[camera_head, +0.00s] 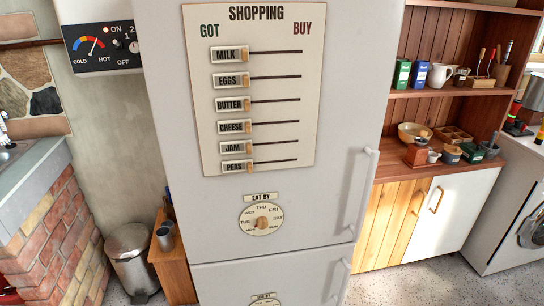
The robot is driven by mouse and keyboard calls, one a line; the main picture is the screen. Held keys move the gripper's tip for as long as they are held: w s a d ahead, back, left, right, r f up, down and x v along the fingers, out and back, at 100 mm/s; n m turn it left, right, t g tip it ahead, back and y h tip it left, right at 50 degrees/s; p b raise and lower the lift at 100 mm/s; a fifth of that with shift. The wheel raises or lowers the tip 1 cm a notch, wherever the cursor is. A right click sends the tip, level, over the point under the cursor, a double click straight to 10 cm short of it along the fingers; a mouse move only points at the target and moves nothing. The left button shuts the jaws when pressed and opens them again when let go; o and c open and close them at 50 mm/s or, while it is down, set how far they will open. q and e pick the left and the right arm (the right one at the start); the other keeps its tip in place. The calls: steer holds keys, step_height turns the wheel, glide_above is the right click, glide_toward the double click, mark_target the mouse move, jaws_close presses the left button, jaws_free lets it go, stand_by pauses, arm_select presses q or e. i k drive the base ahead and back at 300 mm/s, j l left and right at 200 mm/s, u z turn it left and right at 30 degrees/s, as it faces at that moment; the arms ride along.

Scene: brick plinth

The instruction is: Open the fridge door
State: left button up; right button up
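The white fridge (337,110) stands in the middle of the head view, close in front of me. Its upper door (220,222) looks shut, with a seam above the lower door (222,281). A white vertical bar handle (362,190) runs along the right side of the upper door. A similar handle (338,281) is on the lower door, cut off by the bottom edge. A shopping board (262,145) and a round dial (261,219) are on the upper door. Neither of my grippers shows, and nothing touches the handles.
Wooden shelves (455,98) and a cabinet (395,225) stand right of the fridge, with a white appliance (505,215) beyond. A metal bin (132,258), small wooden stand (172,265) and brick plinth (60,240) are on the left. Some speckled floor (420,285) is clear at lower right.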

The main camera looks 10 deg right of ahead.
mark_target(321, 71)
steer(key=z, duration=1.65)
steer(key=i+l, duration=0.35)
steer(key=i, duration=0.25)
